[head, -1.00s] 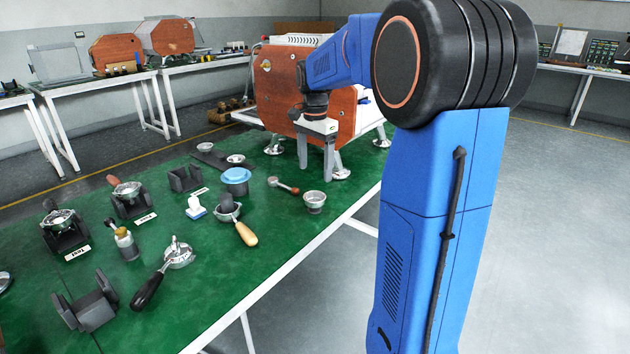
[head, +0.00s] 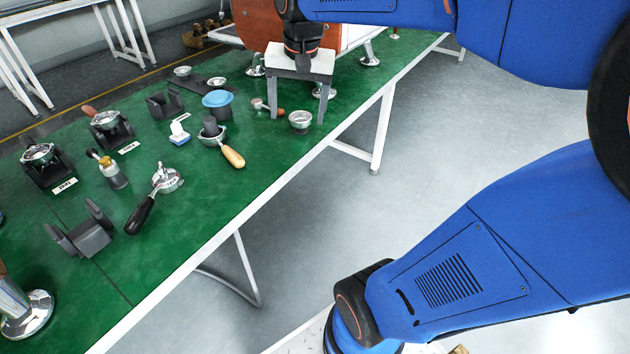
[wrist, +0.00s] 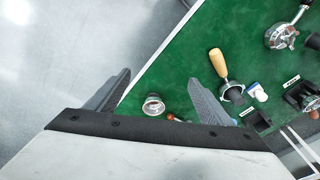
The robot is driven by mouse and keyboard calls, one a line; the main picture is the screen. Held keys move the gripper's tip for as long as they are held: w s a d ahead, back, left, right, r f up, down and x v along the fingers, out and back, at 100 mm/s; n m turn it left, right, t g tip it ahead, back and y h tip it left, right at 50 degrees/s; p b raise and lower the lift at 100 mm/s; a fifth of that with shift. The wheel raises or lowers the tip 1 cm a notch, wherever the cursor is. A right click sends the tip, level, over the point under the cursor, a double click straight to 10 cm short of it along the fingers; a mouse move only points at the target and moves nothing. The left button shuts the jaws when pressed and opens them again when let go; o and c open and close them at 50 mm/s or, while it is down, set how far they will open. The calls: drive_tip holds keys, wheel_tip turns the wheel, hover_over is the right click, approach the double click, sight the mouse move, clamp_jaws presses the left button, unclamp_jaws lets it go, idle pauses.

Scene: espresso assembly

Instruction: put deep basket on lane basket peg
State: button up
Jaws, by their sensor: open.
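A small metal basket cup (head: 301,120), apparently the deep basket, stands upright on the green table near its front edge; it also shows in the wrist view (wrist: 153,104). My gripper (head: 297,117) is open and points down, with its two grey fingers spread. The basket appears between the fingers in both views, apart from them; the fingers look higher than it. A dark flat board (head: 199,77) at the back of the table carries two shallow metal baskets, one at its left end (head: 182,71) and one at its right (head: 217,82). I cannot make out a bare peg.
A small scoop (head: 267,107) with a reddish handle lies left of the basket. A big machine (head: 262,22) stands behind my gripper. Open floor lies beyond the front edge.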

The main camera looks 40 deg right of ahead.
drive_tip(key=s+a+f+n+t, duration=0.1)
drive_tip(key=s+a+f+n, duration=0.1)
drive_tip(key=s+f+n, duration=0.2)
drive_tip(key=s+a+f+n+t, duration=0.1)
drive_tip(key=s+a+f+n, duration=0.2)
drive_tip(key=s, duration=0.7)
drive_tip(key=shift+s+a+f+n, duration=0.25)
drive_tip(key=shift+s+f+n, duration=0.2)
drive_tip(key=shift+f, duration=0.3)
